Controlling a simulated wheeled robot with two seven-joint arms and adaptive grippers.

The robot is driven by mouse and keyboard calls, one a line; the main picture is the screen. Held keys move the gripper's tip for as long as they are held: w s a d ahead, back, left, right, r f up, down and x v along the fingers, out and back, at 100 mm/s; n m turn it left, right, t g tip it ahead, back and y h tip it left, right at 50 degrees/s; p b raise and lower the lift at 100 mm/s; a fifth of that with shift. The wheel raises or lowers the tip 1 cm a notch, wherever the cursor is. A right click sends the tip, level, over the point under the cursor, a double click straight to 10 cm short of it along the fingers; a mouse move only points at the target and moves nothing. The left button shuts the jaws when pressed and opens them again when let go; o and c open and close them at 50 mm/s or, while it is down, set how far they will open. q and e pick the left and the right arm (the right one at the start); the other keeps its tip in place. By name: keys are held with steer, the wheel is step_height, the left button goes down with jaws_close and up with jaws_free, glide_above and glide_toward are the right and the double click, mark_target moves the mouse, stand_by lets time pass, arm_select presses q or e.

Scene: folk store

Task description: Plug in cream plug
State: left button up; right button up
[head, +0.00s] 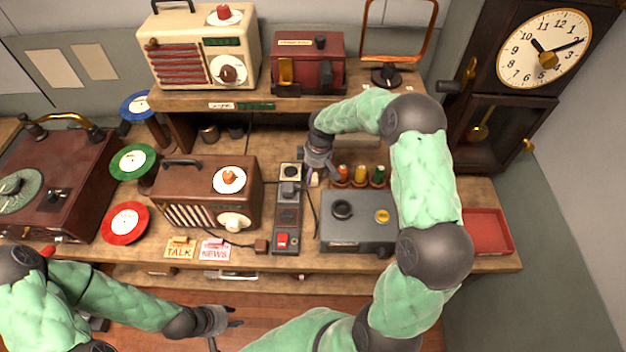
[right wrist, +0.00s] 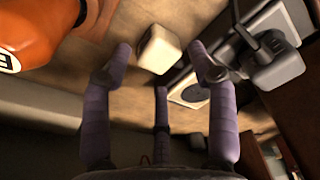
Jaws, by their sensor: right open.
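The cream plug (right wrist: 160,48) lies on the wooden bench and shows between the fingertips of my right gripper (right wrist: 165,85) in the right wrist view. The fingers are open around it, and I cannot tell whether any touches it. In the head view the plug (head: 314,180) is partly hidden below my right gripper (head: 316,170). The power strip (head: 288,214) is just left of it, with a dark grey plug (head: 290,190) on its upper part, a socket below that and a red switch (head: 282,240). My left gripper (head: 225,320) is open and empty near the bench's front.
A grey box (head: 350,232) stands right of the strip, and a brown radio (head: 205,195) left of it. Small coloured bottles (head: 360,174) stand close right of my right gripper. A dark brown plug (head: 261,246) lies beside the strip's lower end. A shelf (head: 300,103) overhangs behind.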

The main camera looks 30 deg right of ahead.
mark_target(313, 176)
step_height(313, 176, down, 3)
steer(key=shift+w+f, duration=0.15)
steer(key=shift+a, duration=0.1)
steer(key=shift+c, duration=0.3)
steer(key=c, duration=0.8)
